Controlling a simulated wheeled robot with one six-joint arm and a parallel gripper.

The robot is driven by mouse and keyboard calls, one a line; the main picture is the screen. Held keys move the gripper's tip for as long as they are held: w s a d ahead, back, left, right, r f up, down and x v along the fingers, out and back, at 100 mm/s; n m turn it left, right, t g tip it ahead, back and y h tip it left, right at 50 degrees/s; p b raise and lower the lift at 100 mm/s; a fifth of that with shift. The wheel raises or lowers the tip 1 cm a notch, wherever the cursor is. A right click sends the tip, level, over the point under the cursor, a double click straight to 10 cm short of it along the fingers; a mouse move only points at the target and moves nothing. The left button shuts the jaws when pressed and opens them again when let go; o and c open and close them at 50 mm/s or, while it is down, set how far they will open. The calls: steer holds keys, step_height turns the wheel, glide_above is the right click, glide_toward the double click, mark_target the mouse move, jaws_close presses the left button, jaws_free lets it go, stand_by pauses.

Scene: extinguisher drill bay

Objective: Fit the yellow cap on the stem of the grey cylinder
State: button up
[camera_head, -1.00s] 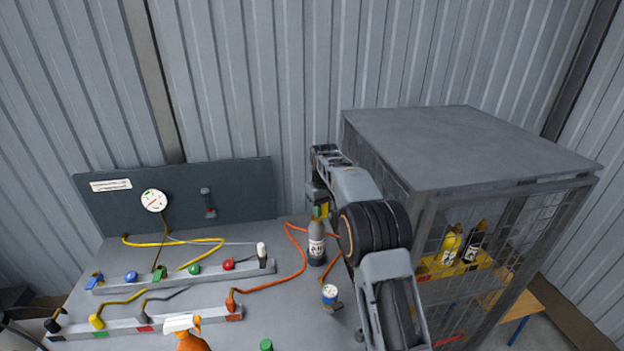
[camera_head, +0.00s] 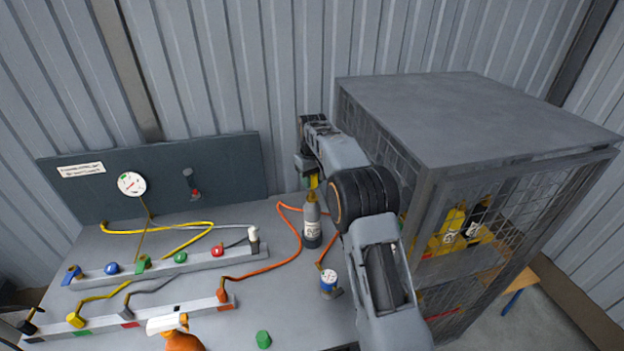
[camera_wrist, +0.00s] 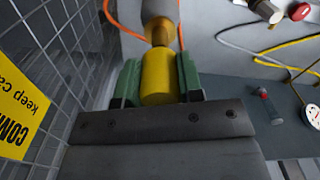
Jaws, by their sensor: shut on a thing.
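My gripper (camera_head: 311,180) is shut on the yellow cap (camera_head: 313,183), just above the top of the grey cylinder (camera_head: 313,228). The cylinder stands upright on the bench and has a pale label. In the wrist view, the yellow cap (camera_wrist: 158,78) sits between the green finger pads of my gripper (camera_wrist: 158,80). A brownish, brass-like part (camera_wrist: 159,28) lies just beyond the cap and appears in line with it. I cannot tell whether it is the stem, or whether the cap touches it. My gripper partly hides the cylinder's top in the head view.
A mesh cage (camera_head: 480,130) holding bottles stands close to the right of my arm. An orange hose (camera_head: 285,262) curves left of the cylinder. A blue-and-white can (camera_head: 328,282) stands nearer. Valve rails (camera_head: 190,262) fill the left bench; a gauge panel (camera_head: 90,190) stands behind.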

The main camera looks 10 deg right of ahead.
mark_target(313, 191)
steer(key=shift+f, duration=0.4)
steer(key=shift+s+f, duration=0.15)
steer(key=shift+f, duration=0.1)
steer(key=shift+f, duration=0.4)
stand_by(1.4)
steer(key=shift+f+b, duration=0.55)
steer(key=shift+f, duration=0.2)
steer(key=shift+f, duration=0.85)
stand_by(1.1)
steer(key=o, duration=1)
